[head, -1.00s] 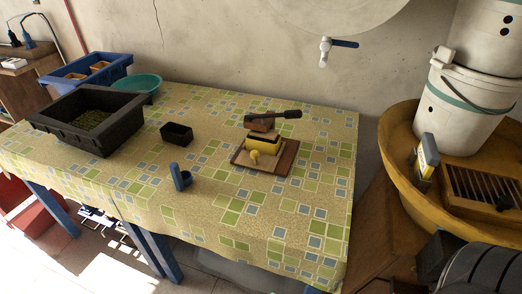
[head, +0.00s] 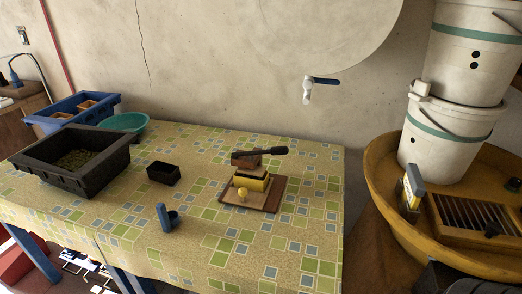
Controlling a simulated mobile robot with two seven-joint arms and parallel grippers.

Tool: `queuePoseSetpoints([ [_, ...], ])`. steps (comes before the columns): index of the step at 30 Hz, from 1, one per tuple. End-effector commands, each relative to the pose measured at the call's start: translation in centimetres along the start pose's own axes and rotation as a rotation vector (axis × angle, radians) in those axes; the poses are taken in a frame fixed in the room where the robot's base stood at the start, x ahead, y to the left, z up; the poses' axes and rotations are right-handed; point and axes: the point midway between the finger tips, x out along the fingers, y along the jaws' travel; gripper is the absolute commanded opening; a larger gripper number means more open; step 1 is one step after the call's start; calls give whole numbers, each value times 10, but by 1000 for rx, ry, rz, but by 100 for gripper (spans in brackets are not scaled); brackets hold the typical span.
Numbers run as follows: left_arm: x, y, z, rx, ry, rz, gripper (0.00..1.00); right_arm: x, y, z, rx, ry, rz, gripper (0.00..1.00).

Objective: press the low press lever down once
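The low press (head: 252,183) stands on a brown wooden board (head: 271,196) on the tiled-pattern tablecloth, right of the table's middle. It has a yellow and black body and a wooden block on top. Its dark lever (head: 268,152) sticks out to the right above the body, close to level and slightly raised at the right end. A yellow ball-like piece (head: 243,191) is at its front. Neither of my grippers shows in the head view.
A small black box (head: 163,173) and a blue holder (head: 165,219) are left of the press. A yellow tub (head: 385,185) with white buckets (head: 445,140) is at right.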

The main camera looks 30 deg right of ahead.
Motion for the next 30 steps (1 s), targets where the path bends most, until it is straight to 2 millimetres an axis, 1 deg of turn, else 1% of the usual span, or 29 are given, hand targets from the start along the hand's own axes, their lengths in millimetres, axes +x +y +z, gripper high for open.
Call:
queuePoseSetpoints([
  [1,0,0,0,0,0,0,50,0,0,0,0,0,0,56],
  [2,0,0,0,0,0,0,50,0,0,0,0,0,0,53],
  [16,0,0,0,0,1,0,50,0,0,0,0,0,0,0],
  [30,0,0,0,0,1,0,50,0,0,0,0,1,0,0],
])
